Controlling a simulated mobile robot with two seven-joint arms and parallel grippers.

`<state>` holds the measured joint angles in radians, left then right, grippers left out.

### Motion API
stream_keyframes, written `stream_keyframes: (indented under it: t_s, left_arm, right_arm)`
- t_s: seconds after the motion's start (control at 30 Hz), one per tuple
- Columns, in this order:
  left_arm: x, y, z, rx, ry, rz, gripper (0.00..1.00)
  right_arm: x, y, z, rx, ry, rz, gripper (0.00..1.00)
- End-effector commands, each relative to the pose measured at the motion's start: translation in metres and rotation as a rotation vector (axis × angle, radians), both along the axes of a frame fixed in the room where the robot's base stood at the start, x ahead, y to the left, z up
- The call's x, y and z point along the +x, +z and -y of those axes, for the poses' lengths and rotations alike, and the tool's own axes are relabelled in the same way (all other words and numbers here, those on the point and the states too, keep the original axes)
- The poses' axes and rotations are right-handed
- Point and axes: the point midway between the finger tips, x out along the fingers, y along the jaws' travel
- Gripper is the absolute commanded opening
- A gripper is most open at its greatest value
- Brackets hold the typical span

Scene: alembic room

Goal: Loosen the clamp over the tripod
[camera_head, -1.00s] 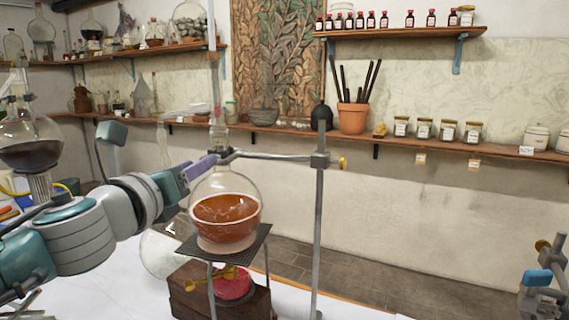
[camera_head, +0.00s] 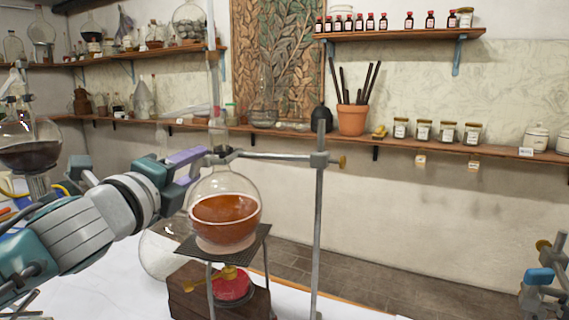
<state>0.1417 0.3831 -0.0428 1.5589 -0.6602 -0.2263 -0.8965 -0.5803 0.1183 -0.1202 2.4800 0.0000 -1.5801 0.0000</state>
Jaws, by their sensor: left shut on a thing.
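A round flask (camera_head: 226,222) of amber-brown liquid sits upright on the wire-mesh top of the tripod (camera_head: 248,241). The clamp (camera_head: 222,156) is around the flask's neck, at the end of a rod from the upright stand (camera_head: 318,228). My left gripper (camera_head: 203,163) reaches in from the left and is shut on the near left side of the clamp. Its fingers hide the exact part held. My right gripper is not in view.
A burner with a red body (camera_head: 234,287) and a wooden block (camera_head: 190,292) are under the tripod. A clear round glass (camera_head: 160,252) stands behind it. A blue clamp (camera_head: 540,277) is at the right edge.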

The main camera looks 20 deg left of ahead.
Motion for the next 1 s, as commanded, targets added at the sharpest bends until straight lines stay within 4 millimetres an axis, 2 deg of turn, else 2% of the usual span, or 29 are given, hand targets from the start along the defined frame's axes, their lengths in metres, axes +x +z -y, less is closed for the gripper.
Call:
stream_keyframes:
  t_s: [1.0]
  left_arm:
    - [0.000, -0.003, 0.000, -0.941, 0.001, 0.152, 0.00]
  right_arm:
    - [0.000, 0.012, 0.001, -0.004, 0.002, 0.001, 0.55]
